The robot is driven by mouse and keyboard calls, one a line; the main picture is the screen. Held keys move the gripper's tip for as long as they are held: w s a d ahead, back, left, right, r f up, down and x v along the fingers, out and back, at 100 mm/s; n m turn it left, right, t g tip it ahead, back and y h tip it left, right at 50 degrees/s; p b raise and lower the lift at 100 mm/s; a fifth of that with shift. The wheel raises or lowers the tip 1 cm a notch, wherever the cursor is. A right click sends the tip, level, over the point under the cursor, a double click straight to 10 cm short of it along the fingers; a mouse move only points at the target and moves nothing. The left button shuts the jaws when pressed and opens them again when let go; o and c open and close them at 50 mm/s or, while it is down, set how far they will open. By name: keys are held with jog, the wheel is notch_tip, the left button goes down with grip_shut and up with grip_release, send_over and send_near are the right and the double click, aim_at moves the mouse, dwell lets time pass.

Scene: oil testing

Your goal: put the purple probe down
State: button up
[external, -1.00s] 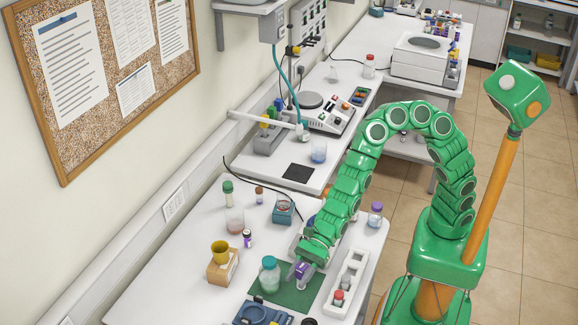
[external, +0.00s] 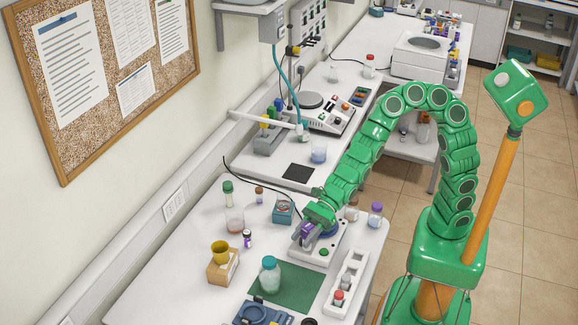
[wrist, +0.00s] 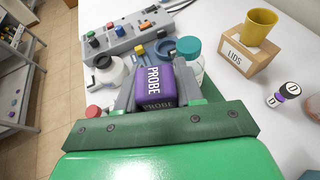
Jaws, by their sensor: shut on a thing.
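My gripper (external: 301,236) is shut on the purple probe (wrist: 154,84), a block with white PROBE lettering. In the wrist view the probe sits between the two grey fingers. In the external view the purple probe (external: 306,229) shows at the end of my arm, at the left side of a white device (external: 335,243) with a green button. I cannot tell whether the probe touches the device or the table. Its underside is hidden.
A teal-capped jar (external: 269,277) stands on the green mat (external: 301,285). A white rack (external: 352,268) with a red-capped vial is at the right. A yellow cup (external: 220,251) stands on the LIDS box (external: 222,269). A small teal box (external: 283,212) stands behind my gripper.

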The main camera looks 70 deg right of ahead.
jog(key=d+m+t, duration=0.1)
jog(key=d, duration=0.7)
jog(key=shift+h, duration=0.3)
jog(key=shift+w+a+f, duration=1.45)
jog(key=shift+w+f, duration=0.45)
jog(key=shift+f, duration=0.15)
jog(key=shift+w+a+f, duration=1.45)
jog(key=shift+w+f, duration=0.45)
jog(key=shift+f, duration=0.15)
jog(key=shift+w+a+f, duration=1.45)
jog(key=shift+w+f, duration=0.45)
jog(key=shift+f, duration=0.15)
jog(key=shift+f, duration=0.1)
jog(key=o, duration=1.1)
